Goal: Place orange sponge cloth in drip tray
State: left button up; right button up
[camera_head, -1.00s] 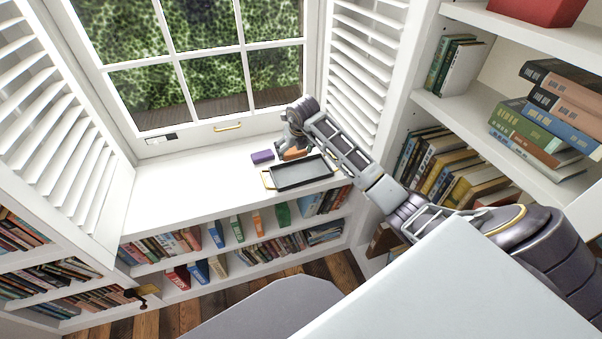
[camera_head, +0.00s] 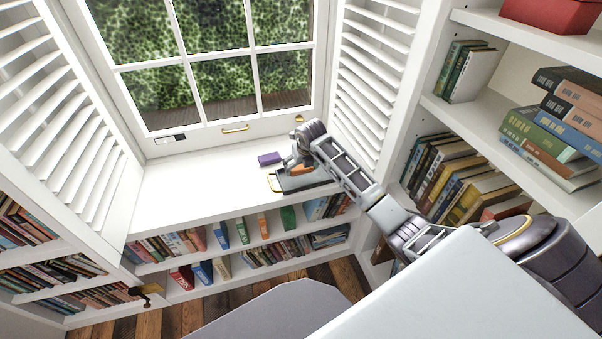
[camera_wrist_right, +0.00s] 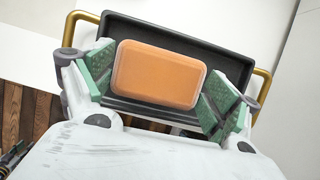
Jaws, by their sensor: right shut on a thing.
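The orange sponge cloth (camera_wrist_right: 158,74) is held between the green finger pads of my right gripper (camera_head: 297,168). In the right wrist view the cloth lies across the black drip tray (camera_wrist_right: 190,32), inside its outline. I cannot tell whether it touches the tray floor. In the head view the drip tray (camera_head: 302,183) sits on the white window ledge, partly hidden by my gripper and wrist. The orange cloth also shows there as a small patch (camera_head: 298,171) above the tray. My left gripper is not in view.
The ledge further left is bare. Louvred shutters (camera_head: 368,85) and a bookcase (camera_head: 462,112) stand close on the right of my arm.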

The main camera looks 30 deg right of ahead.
aim_at(301, 172)
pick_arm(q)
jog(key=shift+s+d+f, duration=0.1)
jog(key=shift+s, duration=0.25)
pick_arm(e)
jog(key=shift+f, duration=1.85)
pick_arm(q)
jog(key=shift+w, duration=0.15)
pick_arm(e)
jog(key=shift+f, duration=0.1)
